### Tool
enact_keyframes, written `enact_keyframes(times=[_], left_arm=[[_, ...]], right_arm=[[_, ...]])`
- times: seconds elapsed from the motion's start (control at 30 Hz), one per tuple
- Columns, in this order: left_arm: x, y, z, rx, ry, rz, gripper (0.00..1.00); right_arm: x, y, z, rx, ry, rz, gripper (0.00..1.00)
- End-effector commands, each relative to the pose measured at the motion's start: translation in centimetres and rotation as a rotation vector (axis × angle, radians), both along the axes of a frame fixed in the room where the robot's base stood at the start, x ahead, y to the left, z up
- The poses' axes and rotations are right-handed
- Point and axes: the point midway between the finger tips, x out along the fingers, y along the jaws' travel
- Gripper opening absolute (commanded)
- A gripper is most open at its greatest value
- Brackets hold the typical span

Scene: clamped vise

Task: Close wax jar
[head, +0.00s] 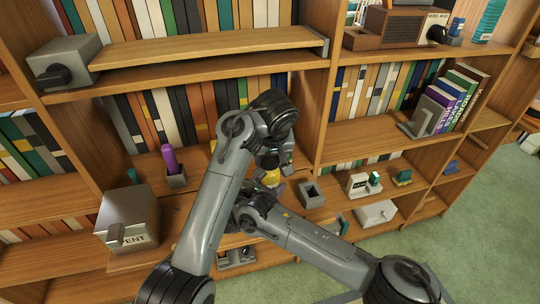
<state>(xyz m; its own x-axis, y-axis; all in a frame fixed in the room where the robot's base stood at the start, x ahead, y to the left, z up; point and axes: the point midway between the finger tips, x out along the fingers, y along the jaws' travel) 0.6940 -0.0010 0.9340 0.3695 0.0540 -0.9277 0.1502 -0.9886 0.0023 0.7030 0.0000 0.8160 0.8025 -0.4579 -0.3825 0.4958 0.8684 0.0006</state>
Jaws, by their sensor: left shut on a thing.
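A small yellow thing (272,179), which may be the wax jar, shows on the middle shelf board, mostly hidden by my two arms. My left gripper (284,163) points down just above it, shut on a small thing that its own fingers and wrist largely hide. I cannot tell whether that is the jar's lid. My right gripper (277,190) is low beside the yellow thing, largely covered by its wrist. I cannot see its fingers clearly, nor whether they touch the jar.
A purple bottle in a grey holder (171,163) and a grey box (128,218) stand left. An open grey square holder (312,194) stands right of the grippers. A vise-like grey block (67,62) holds a board (205,46) above. Books fill the shelves behind.

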Motion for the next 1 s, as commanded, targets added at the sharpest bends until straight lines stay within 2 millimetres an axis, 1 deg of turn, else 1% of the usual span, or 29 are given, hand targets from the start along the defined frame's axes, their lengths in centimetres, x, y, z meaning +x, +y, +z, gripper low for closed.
enact_keyframes(times=[0.2, 0.3, 0.4, 0.5, 0.77, 0.8, 0.93, 0.97, 1.0], left_arm=[[-0.03, 0.33, 0.05, -0.008, -0.001, -0.413, 0.26], [0.05, 0.48, 0.09, -0.007, -0.001, -0.576, 0.26], [0.08, 0.58, 0.06, -0.005, -0.003, -0.686, 0.26], [0.11, 0.62, 0.05, -0.003, -0.005, -0.732, 0.26], [0.12, 0.64, 0.05, -0.001, -0.006, -0.737, 0.26], [0.12, 0.64, 0.05, -0.001, -0.006, -0.737, 0.57], [0.12, 0.65, 0.05, -0.001, -0.006, -0.736, 0.77], [0.11, 0.64, 0.04, -0.001, -0.006, -0.736, 0.79], [0.12, 0.65, 0.03, -0.002, -0.005, -0.736, 0.79]], right_arm=[[-0.01, 0.03, -0.04, 0.001, 0.001, 0.001, 0.0], [-0.01, 0.03, -0.04, 0.001, 0.001, 0.001, 0.0], [-0.01, 0.03, -0.06, 0.001, 0.001, 0.001, 0.0], [-0.01, 0.02, -0.06, 0.001, 0.001, 0.001, 0.0], [0.0, 0.01, -0.06, 0.0, 0.001, 0.001, 0.0], [0.0, 0.0, -0.06, 0.0, 0.001, 0.001, 0.0], [0.0, 0.0, -0.06, 0.0, 0.001, 0.001, 0.0], [0.0, 0.0, -0.06, 0.0, 0.001, 0.0, 0.0], [0.0, 0.0, -0.06, 0.0, 0.001, 0.0, 0.0]])
